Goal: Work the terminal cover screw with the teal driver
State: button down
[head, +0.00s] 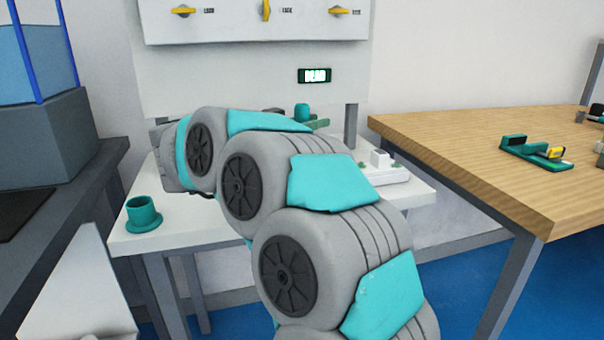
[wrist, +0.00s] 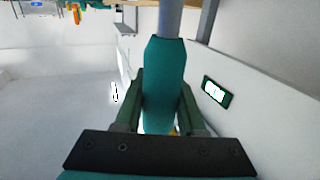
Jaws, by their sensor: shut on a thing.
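In the wrist view my gripper (wrist: 158,103) is shut on the teal driver (wrist: 164,75), with a finger on each side of its handle. The driver's grey shaft (wrist: 170,20) runs away from the gripper to the top edge, where its tip is out of frame. I cannot make out the terminal cover screw in either view.
A flanged teal cup (head: 143,216) stands on the white table (head: 125,241), left of my arm. Behind is a panel with yellow switches (head: 266,10) and a display reading DEAD (head: 315,76). A white unit (head: 384,174) sits right of my arm. A wooden table (head: 450,135) stands farther right.

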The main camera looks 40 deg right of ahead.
jog(key=shift+s+a+m+g+y, duration=0.15)
jog(key=shift+m+g+y, duration=0.1)
jog(key=shift+m+g, duration=0.7)
jog(key=shift+s+d+m+g+y, duration=0.15)
jog(key=shift+m+g, duration=0.35)
jog(key=shift+g, duration=0.8)
jog(key=shift+s+a+m+g+y, duration=0.15)
jog(key=shift+m+g+y, duration=0.15)
jog(key=shift+m+g, duration=0.65)
jog(key=shift+r, duration=0.1)
jog(key=shift+r+n, duration=0.3)
jog(key=shift+r, duration=0.15)
